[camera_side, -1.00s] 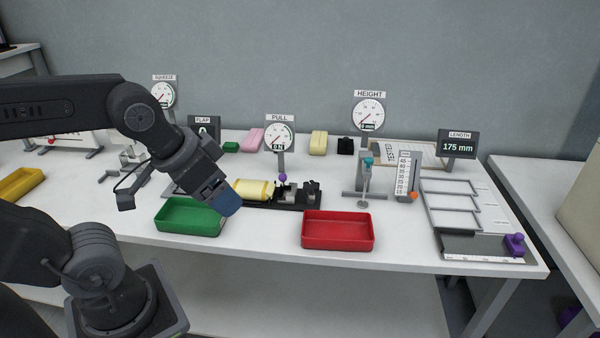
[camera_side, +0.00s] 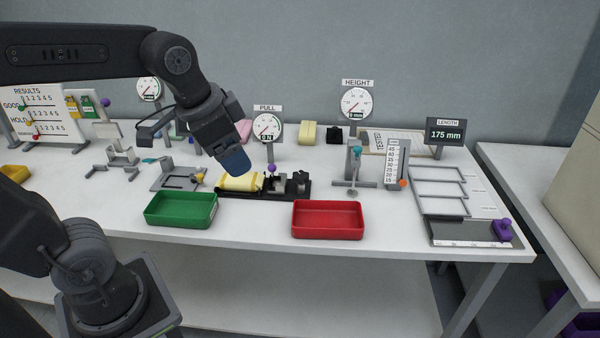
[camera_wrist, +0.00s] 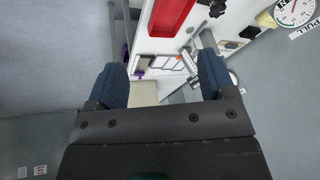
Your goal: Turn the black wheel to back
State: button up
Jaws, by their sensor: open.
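My gripper (camera_side: 236,164) has blue fingers and hangs above the table, over the left end of the pull rig (camera_side: 262,194). In the wrist view my gripper (camera_wrist: 162,80) shows its two blue fingers spread wide with nothing between them.
A green tray (camera_side: 180,222) and a red tray (camera_side: 328,232) stand at the front edge. The height stand (camera_side: 354,184) and length gauge (camera_side: 463,232) are on the right. A results board (camera_side: 36,113) stands at the left. Small packs line the back.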

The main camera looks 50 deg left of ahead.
jog(key=w+a+m+g, duration=0.1)
jog(key=w+a+m, duration=0.15)
jog(key=w, duration=0.45)
jog(key=w+a+m+g, duration=0.1)
jog(key=w+a+m, duration=0.1)
jog(key=w+m, duration=0.3)
jog(key=m+g, duration=0.3)
jog(key=m, duration=0.4)
send_near(300, 174)
jog(key=f, duration=0.9)
jog(key=shift+s+a, duration=0.1)
jog(key=shift+s, duration=0.1)
jog(key=c, duration=0.9)
